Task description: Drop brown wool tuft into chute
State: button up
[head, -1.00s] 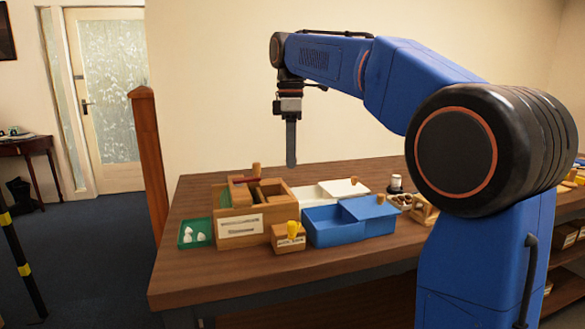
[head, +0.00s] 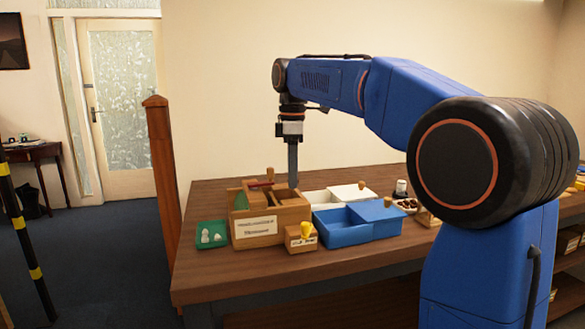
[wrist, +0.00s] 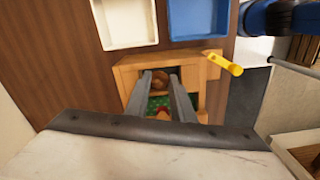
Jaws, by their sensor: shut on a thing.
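My gripper (head: 293,184) points straight down at the right part of the wooden box (head: 292,213), its fingertips at the level of the box top. In the wrist view the fingers (wrist: 160,78) are close together with the brown wool tuft (wrist: 161,80) between their tips. The tuft is not visible in the head view. The wrist view shows the wooden box (wrist: 128,65) around the fingers, with a green floor (wrist: 157,103) inside. A label (head: 256,226) is on its front; I cannot read it or tell which opening is the chute.
A green tray (head: 203,242) with white pieces stands left of the box. A small wooden block with a yellow peg (head: 306,230) stands in front. A blue box (head: 345,236) and a white box (head: 333,195) stand to the right. Bare table lies in front.

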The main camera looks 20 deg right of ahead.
jog(key=shift+f, duration=0.1)
jog(key=o, duration=1.1)
notch_tip(320, 180, up, 12)
jog(key=s+d+f+m+t, duration=0.2)
jog(key=s+f+m, duration=0.5)
jog(key=s+f, duration=0.9)
jog(key=s+d+f+m+t, duration=0.2)
jog(key=s+d+f+m, duration=0.3)
jog(key=s+f, duration=1.2)
notch_tip(320, 180, down, 4)
jog(key=m, duration=0.3)
jog(key=shift+s+t, duration=0.25)
jog(key=shift+t, duration=0.15)
